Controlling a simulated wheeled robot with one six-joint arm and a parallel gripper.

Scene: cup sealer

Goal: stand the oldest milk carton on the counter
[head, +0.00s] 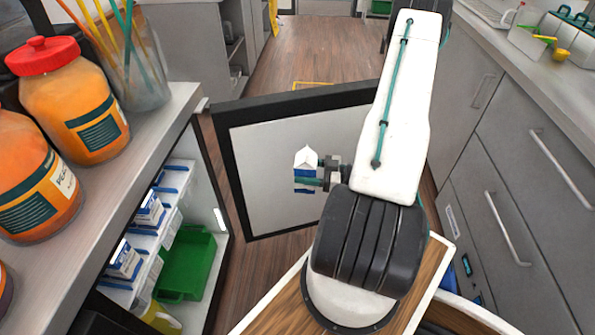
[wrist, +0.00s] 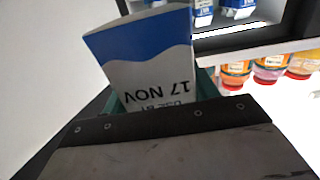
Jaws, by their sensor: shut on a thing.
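My gripper (head: 317,183) is shut on a white and blue milk carton (head: 306,158), held in the air in front of the open fridge door (head: 270,172). The carton looks upright in the head view. In the wrist view the carton (wrist: 150,72) sits between the teal fingers, its printed date reading 17 NOV upside down. Other milk cartons (head: 124,260) stand in the open fridge at lower left; their dates cannot be read. One counter (head: 172,112) runs above the fridge on the left, another (head: 540,72) along the right.
Orange jars (head: 75,105) and a glass of straws (head: 140,75) stand on the left counter. A green bin (head: 188,262) and a yellow item (head: 160,318) are in the fridge. The right counter holds a yellow scoop (head: 561,55) and other items. Floor shows beyond the door.

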